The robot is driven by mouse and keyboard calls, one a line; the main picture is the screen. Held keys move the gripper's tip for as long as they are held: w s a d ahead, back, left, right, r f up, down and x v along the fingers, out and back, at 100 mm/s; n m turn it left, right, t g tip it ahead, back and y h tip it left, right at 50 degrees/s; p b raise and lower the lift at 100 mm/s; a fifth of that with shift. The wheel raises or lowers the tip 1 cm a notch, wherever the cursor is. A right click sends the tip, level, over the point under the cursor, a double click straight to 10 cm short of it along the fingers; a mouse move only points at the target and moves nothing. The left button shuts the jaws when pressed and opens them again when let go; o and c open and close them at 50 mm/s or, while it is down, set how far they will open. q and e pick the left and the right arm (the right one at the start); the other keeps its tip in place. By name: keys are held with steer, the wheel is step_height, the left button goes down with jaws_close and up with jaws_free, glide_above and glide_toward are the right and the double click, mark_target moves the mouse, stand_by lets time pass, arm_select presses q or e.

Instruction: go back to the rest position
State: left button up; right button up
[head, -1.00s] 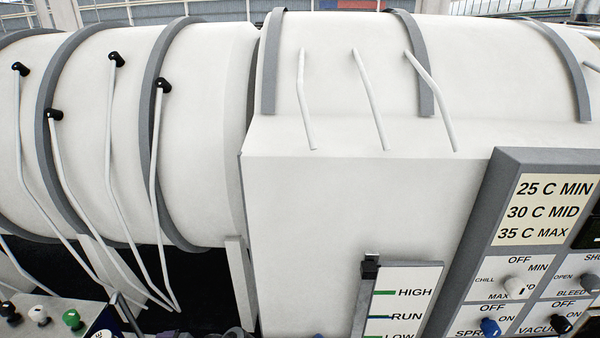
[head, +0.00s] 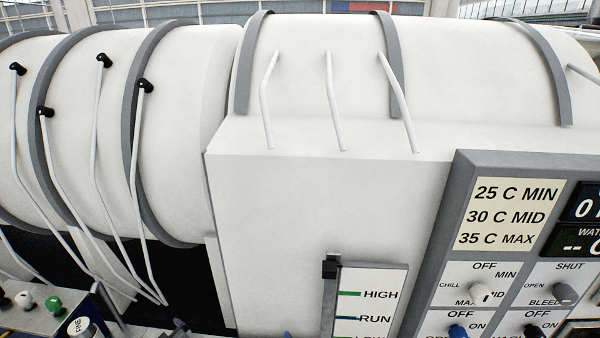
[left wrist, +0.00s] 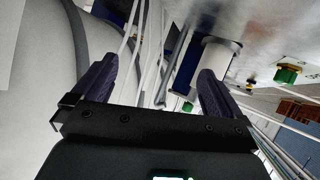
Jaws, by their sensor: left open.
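My left gripper (left wrist: 158,67) shows in the left wrist view, its two dark purple fingers spread apart. I see nothing held between them. Behind the fingers are thin white tubes (left wrist: 128,35), and a white cylinder with a blue part (left wrist: 220,55) lies behind the right finger. A large pale curved surface fills the left of that view. My right gripper is in neither view.
A large white ribbed drum (head: 180,110) and a white housing (head: 270,220) fill the head view. Bent white tubes (head: 335,100) stick out from them. A control panel (head: 445,220) with knobs and displays is at the right; a HIGH/RUN gauge (head: 385,285) is below.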

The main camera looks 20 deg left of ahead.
arm_select(q)
steer(key=s+d+m+t+h, duration=0.4)
steer(key=d+m+h, duration=0.55)
steer(key=d, duration=0.75)
steer(key=s+d+m+g+h, duration=0.1)
steer(key=s+d+m+g, duration=0.1)
steer(key=s+d+m, duration=0.35)
steer(key=s+d+m+g+h, duration=0.1)
steer(key=s+d+m+g, duration=0.2)
steer(key=s+d, duration=0.5)
steer(key=w+a+r+p+v, duration=0.1)
steer(key=w+p+v, duration=0.2)
steer(key=p+v, duration=1.6)
steer(key=shift+v, duration=0.8)
